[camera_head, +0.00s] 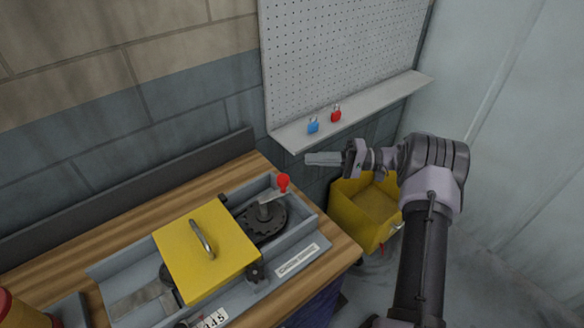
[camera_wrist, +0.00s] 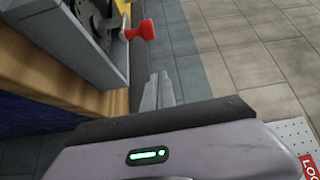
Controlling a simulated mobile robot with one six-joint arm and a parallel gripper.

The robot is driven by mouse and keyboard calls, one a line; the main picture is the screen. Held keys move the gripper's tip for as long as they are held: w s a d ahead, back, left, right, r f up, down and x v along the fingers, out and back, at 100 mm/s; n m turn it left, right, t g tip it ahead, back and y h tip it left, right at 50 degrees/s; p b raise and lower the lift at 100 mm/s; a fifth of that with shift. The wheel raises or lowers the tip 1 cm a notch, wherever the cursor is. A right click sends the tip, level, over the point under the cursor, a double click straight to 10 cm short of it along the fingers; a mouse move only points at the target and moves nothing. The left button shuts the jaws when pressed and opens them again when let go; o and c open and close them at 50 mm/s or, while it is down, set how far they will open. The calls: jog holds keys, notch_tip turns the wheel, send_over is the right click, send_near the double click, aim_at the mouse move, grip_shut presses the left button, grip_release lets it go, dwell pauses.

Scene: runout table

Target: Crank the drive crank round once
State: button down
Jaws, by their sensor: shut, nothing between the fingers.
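The drive crank has a red knob (camera_head: 283,182) on a short grey arm above a dark round wheel (camera_head: 264,219), at the right end of the grey machine frame. In the wrist view the red knob (camera_wrist: 141,30) shows near the top, left of centre. My gripper (camera_head: 308,158) is shut and empty. In the head view it appears above and to the right of the knob, apart from it. Its closed fingers also show in the wrist view (camera_wrist: 158,80), below the knob in the picture.
A yellow cover (camera_head: 203,262) with a handle sits on the frame left of the crank. The wooden bench (camera_head: 338,252) ends just right of the frame. A yellow bin (camera_head: 362,215) stands beyond. A shelf with blue (camera_head: 313,125) and red (camera_head: 336,114) padlocks is behind.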

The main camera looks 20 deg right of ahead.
jog(key=a, duration=0.2)
jog(key=a+b, duration=0.1)
jog(key=a, duration=0.2)
jog(key=s+a, duration=0.1)
jog(key=a, duration=0.1)
jog(key=shift+a, duration=0.4)
jog(key=shift+s, duration=0.45)
